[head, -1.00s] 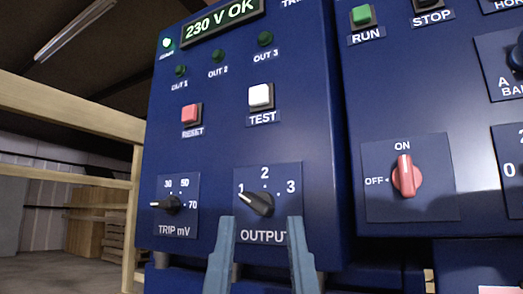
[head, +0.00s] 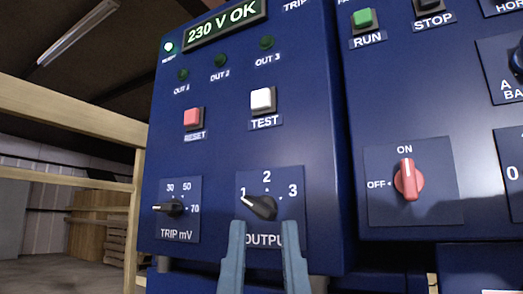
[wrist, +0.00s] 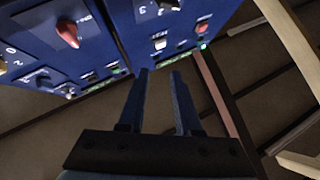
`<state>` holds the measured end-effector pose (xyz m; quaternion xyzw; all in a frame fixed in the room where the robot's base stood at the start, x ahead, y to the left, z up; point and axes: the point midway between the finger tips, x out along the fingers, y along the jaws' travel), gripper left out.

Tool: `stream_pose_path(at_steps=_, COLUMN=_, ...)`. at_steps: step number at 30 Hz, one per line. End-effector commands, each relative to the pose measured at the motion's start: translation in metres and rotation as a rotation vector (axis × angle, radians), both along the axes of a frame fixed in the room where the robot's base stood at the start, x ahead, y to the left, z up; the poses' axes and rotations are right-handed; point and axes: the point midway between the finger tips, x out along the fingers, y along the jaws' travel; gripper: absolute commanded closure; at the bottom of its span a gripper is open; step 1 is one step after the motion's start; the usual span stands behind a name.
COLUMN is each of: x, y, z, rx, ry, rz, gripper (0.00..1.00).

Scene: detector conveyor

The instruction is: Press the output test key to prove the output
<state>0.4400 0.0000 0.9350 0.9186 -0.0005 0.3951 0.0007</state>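The white TEST key (head: 263,100) sits on the blue panel (head: 310,130), above the OUTPUT selector (head: 261,206). The selector's pointer is turned toward 1. The display (head: 225,22) reads 230 V OK. The ready lamp at its left is lit; the OUT 1, OUT 2 and OUT 3 lamps (head: 220,60) are dark green. My gripper (head: 263,232) shows at the lower edge of the OUTPUT plate, below the TEST key, its two fingers apart and nothing between them. The fingers (wrist: 159,75) also show apart and empty in the wrist view.
A red RESET key (head: 193,118) and the TRIP mV knob (head: 170,208) are on the left of the same panel. On the right panel are a green RUN key (head: 364,19), a STOP key and a red OFF/ON switch (head: 407,180). A wooden frame (head: 70,105) stands at the left.

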Motion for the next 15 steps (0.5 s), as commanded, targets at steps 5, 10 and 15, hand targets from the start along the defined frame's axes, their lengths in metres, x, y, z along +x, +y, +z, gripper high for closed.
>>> stream_pose_path(at_steps=5, x=0.0, y=0.0, z=0.0, rx=0.0, ry=0.0, rz=0.0, gripper=1.0)
stream_pose_path(at_steps=10, x=0.0, y=0.0, z=0.0, rx=0.0, ry=0.0, rz=0.0, gripper=1.0)
stream_pose_path(at_steps=15, x=0.0, y=0.0, z=0.0, rx=0.0, ry=0.0, rz=0.0, gripper=1.0)
